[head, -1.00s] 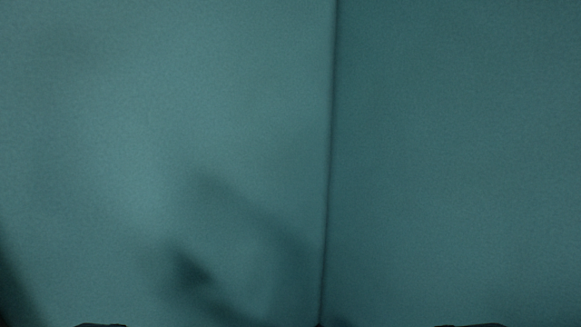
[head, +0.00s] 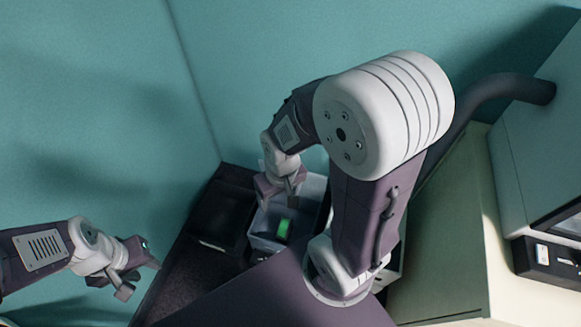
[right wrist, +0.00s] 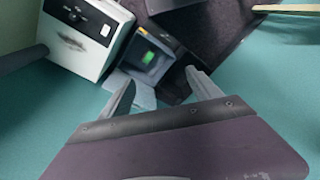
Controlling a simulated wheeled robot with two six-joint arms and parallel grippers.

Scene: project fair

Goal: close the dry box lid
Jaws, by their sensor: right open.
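A grey box with a bright green patch (head: 262,242), apparently the dry box, stands on the dark counter below my right arm in the head view. In the right wrist view it appears as a dark box (right wrist: 178,78) with the green patch inside and a pale flat panel (right wrist: 143,96) at its near side, perhaps the lid; I cannot be sure. My right gripper (head: 281,196) is open and empty above the box's far part; its fingers also show in the right wrist view (right wrist: 160,88). My left gripper (head: 140,279) looks open and empty, well left of the box.
A black tray or bin (head: 222,215) sits left of the box on the dark counter (head: 180,275). A white device with a knob (right wrist: 92,38) stands beside the box in the right wrist view. A large pale machine (head: 535,150) is at the right. Teal walls rise behind.

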